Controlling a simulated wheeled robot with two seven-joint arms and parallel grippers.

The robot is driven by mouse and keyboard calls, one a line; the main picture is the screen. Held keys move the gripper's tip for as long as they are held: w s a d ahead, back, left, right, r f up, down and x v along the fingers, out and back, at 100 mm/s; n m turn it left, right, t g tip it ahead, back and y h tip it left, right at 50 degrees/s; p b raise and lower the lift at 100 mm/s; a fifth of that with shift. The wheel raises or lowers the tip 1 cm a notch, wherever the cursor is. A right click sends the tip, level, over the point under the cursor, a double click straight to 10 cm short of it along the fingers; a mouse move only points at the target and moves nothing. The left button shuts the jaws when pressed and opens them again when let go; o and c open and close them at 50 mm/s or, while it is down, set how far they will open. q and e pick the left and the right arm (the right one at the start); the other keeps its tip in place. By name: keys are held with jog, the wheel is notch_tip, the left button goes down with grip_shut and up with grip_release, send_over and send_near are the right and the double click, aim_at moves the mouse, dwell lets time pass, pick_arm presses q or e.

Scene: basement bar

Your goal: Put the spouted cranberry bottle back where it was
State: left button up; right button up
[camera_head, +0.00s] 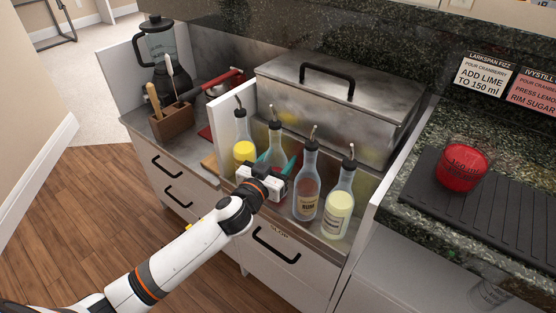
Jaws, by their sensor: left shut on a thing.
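Several clear spouted bottles stand in a row in the metal well at the front of the counter. The second from the left, taken as the spouted cranberry bottle (277,142), has a black stopper and metal spout. It is upright; my gripper hides its lower part and label. My left gripper (265,180) is shut on it at mid-body. A yellow-filled bottle (244,151) stands to its left. My right gripper is not in view.
A steel lidded bin (330,100) is close behind the bottles. White partitions (218,128) bound the well. A blender (160,50) and wooden utensil box (171,123) are at left.

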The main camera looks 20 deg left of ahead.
pick_arm(q)
jog(key=o, duration=1.3)
jog(key=shift+r, duration=0.1)
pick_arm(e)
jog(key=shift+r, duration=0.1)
pick_arm(q)
jog(key=shift+s, duration=0.25)
jog(key=s+a, duration=0.2)
jog(key=s, duration=0.9)
jog(key=s+a+f+n+g+y, duration=0.1)
jog(key=s+a+f+g+y, duration=0.15)
jog(key=f, duration=0.55)
jog(key=s+a+f+n+g+y, duration=0.1)
jog(key=s+a+f+g+y, duration=0.2)
jog(key=f, duration=0.4)
jog(key=s+d+f+g, duration=0.1)
jog(key=s+f+g, duration=0.2)
jog(key=s+f, duration=0.1)
jog(key=s+d+f+m+g+h, duration=0.1)
jog(key=s+d+f+g, duration=0.1)
jog(key=s+f, duration=0.3)
jog(key=s+d+f+m+g+h, duration=0.1)
jog(key=s+f+g, duration=0.3)
jog(key=s, duration=0.2)
jog(key=shift+d+f, duration=0.35)
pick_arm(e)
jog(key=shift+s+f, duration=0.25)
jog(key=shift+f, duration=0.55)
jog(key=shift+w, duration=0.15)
